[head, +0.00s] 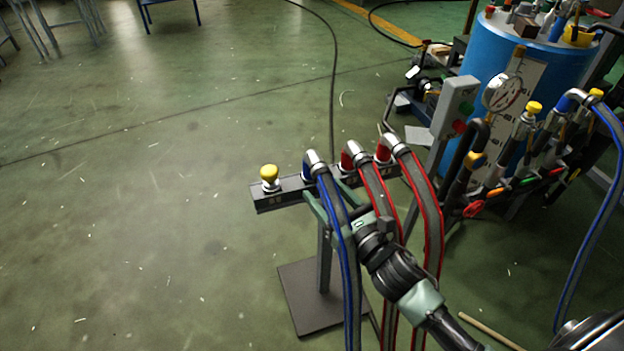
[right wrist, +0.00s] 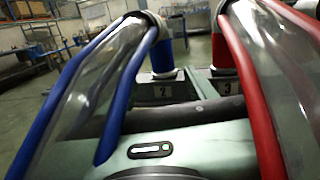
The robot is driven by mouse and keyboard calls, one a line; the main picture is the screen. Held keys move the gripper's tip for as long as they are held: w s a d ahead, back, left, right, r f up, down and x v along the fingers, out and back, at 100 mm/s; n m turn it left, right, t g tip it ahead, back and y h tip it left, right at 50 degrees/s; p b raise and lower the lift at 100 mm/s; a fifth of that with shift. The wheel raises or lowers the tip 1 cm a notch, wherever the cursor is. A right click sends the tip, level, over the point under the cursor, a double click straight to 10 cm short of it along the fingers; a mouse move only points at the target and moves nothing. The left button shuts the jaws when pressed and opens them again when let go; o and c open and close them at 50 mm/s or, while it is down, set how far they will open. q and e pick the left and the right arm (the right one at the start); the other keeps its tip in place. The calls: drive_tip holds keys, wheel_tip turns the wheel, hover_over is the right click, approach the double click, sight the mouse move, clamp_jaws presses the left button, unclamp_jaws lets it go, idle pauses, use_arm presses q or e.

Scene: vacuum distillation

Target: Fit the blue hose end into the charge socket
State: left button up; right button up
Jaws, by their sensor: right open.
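The blue hose end (head: 308,168) stands upright in the slot marked 2 of a dark rack bar (head: 292,185); its clear, blue-striped hose (head: 345,255) bends over and hangs down in front. The blue end also shows in the right wrist view (right wrist: 163,58). My right gripper (head: 332,197) is open just below the blue hose's bend, with its fingers near the hose; whether they touch it is unclear. My left gripper is out of view. Yellow-topped fittings (head: 531,112) stand on the rig at right; I cannot tell which one is the charge socket.
Two red hose ends (head: 352,156) (head: 383,150) sit close by on the rack, their hoses hanging beside my right arm. A yellow-capped fitting (head: 269,178) stands at its left end. A blue drum (head: 470,85) and a gauge (head: 502,94) stand at right. Floor at left is clear.

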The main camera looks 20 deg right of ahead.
drive_tip(key=x, duration=0.7)
drive_tip(key=shift+w+d+r+b, duration=0.2)
drive_tip(key=shift+d+b, duration=0.05)
drive_tip(key=shift+b, duration=0.1)
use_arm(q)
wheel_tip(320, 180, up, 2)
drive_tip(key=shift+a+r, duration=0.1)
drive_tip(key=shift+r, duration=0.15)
use_arm(e)
drive_tip(key=shift+r, duration=0.1)
clamp_jaws()
